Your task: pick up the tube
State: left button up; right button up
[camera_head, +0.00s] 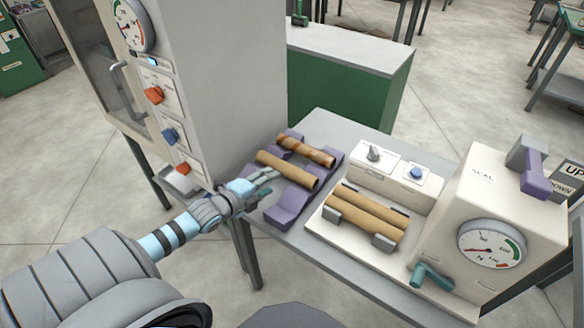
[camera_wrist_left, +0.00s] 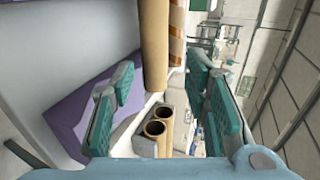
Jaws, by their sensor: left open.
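A plain tan tube (camera_head: 288,170) lies across a purple cradle (camera_head: 285,207) on the grey table. A darker brown, striped tube (camera_head: 306,150) lies parallel behind it. My left gripper (camera_head: 268,182) is at the near-left end of the plain tube, its jaws open and empty. In the left wrist view, the plain tube (camera_wrist_left: 154,45) runs ahead between the two green-padded fingers, with the striped tube (camera_wrist_left: 176,35) to its right. I cannot tell whether a finger touches the plain tube. My right gripper is not in view.
Two more tan tubes (camera_head: 367,211) lie side by side in a white machine bed. A sealing machine with a gauge (camera_head: 491,244) and teal handle (camera_head: 431,277) stands to the right. A tall grey cabinet (camera_head: 228,80) rises close behind my left gripper.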

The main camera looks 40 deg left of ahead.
aim_at(283, 172)
pick_arm(q)
jog(key=b+x, duration=0.1)
jog(key=x, duration=0.1)
jog(key=b+x, duration=0.1)
jog(key=x, duration=0.1)
jog(key=a+f+b+x, duration=0.1)
jog(key=shift+w+f+b, duration=0.15)
jog(key=shift+b, duration=0.2)
jog(key=b+x, duration=0.1)
jog(key=x, duration=0.2)
jog(key=b+x, duration=0.1)
jog(key=x, duration=0.1)
jog(key=shift+w+a+f+b, duration=0.1)
jog(key=shift+w+a+b, duration=0.05)
jog(key=shift+a+b, duration=0.2)
jog(key=shift+w, duration=0.3)
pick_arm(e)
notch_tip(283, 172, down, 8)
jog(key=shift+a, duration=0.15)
pick_arm(q)
jog(key=shift+s, duration=0.1)
jog(key=c, duration=0.8)
